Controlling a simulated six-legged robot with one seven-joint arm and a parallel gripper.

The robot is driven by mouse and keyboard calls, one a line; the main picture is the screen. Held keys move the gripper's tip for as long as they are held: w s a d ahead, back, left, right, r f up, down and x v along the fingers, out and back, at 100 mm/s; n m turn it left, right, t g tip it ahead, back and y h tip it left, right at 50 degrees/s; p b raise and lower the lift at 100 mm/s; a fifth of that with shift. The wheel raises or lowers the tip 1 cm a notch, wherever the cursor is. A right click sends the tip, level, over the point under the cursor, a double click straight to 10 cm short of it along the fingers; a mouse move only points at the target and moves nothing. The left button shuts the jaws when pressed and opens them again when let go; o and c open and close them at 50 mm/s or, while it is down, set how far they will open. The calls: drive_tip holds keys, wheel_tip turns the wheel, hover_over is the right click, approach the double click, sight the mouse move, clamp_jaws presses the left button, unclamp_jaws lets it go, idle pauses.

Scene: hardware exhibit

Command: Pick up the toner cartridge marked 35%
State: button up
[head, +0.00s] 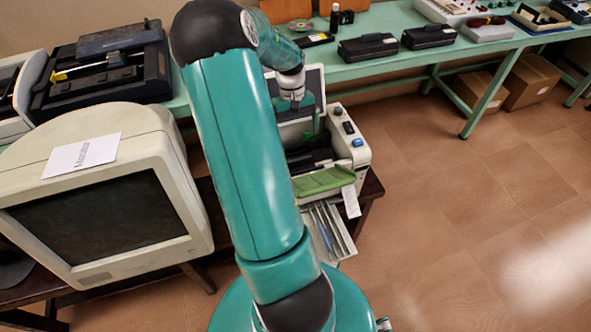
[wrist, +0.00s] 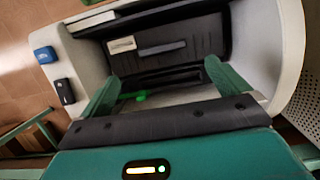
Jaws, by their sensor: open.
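No 35% mark can be read in either view. In the wrist view a black cartridge-like unit (wrist: 190,35) with a small pale label and a grey strip lies inside the open printer (wrist: 262,50). My gripper (wrist: 162,72) is open, its two green fingers spread over the printer's opening, with nothing held between them. A small green spot shows between the fingers. In the head view my arm reaches over the printer (head: 361,153) and partly hides its opening. Two black cartridge-like boxes, one nearer (head: 368,47) and one farther right (head: 429,36), lie on the green bench.
A beige monitor (head: 100,205) stands left of my arm. The printer's green flap (head: 322,181) hangs open at its front. The green bench (head: 395,62) runs behind, with other hardware on it. Cardboard boxes (head: 528,82) sit beneath. The tiled floor (head: 460,210) at right is clear.

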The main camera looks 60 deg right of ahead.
hover_over(298, 159)
drive_tip(key=d, duration=0.1)
drive_tip(key=f, duration=0.2)
drive_tip(key=w+f, duration=0.1)
drive_tip(key=f, duration=0.1)
drive_tip(key=shift+d+f, duration=0.15)
drive_tip(key=shift+f, duration=0.75)
drive_tip(key=shift+x, duration=2.35)
drive_tip(key=c, duration=1.7)
drive_tip(key=shift+c, duration=1.3)
drive_tip(key=shift+r, duration=0.1)
drive_tip(key=shift+r, duration=0.1)
